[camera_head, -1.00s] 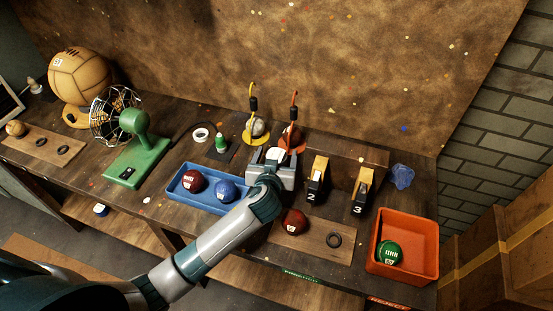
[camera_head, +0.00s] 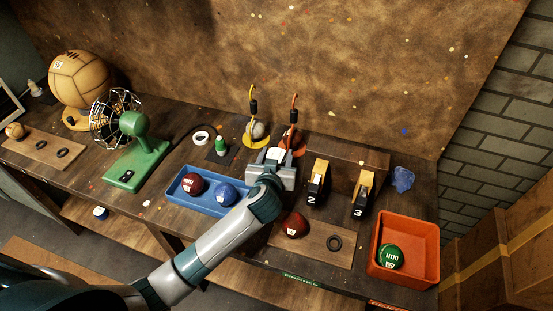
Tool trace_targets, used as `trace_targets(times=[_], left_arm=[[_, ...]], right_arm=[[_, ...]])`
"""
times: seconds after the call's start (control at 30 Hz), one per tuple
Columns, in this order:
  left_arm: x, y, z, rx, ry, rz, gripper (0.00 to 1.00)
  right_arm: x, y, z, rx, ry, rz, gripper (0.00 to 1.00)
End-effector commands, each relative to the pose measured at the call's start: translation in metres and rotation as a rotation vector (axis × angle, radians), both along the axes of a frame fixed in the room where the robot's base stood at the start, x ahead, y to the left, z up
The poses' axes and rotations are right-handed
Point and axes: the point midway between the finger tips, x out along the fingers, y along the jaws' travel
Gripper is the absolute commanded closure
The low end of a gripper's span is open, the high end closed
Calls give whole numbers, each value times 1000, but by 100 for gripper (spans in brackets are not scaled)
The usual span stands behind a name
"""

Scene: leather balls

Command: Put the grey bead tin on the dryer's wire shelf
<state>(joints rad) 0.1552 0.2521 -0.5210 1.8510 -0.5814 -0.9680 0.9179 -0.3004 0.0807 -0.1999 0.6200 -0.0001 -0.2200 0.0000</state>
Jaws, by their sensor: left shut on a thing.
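My left gripper (camera_head: 271,157) reaches over the middle of the bench, in front of the yellow and orange hook stands. It is shut on a small pale thing, mostly hidden by the gripper itself. I cannot tell whether this is the grey bead tin. I cannot make out the dryer's wire shelf for certain. A green machine (camera_head: 134,165) with a round wire cage (camera_head: 113,118) stands at the left of the bench. My right gripper is not in view.
A blue tray (camera_head: 208,203) with a red and a blue ball lies left of my arm. Numbered stands 2 (camera_head: 316,184) and 3 (camera_head: 361,196) rise to the right. An orange bin (camera_head: 423,235) holds a green ball. A dark red ball (camera_head: 295,224) sits on a wooden board.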

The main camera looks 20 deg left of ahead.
Motion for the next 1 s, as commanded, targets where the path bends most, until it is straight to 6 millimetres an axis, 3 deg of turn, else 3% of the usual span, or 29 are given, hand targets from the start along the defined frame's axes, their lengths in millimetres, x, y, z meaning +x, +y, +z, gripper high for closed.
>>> trace_targets(times=[0.5, 0.67, 1.0], left_arm=[[1, 0, 78, -3, -3, 0, 78], [0, 0, 87, 0, -3, 0, 78], [0, 0, 88, 0, -1, 0, 78]], right_arm=[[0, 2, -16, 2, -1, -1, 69], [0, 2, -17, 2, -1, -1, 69], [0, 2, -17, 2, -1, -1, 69]])
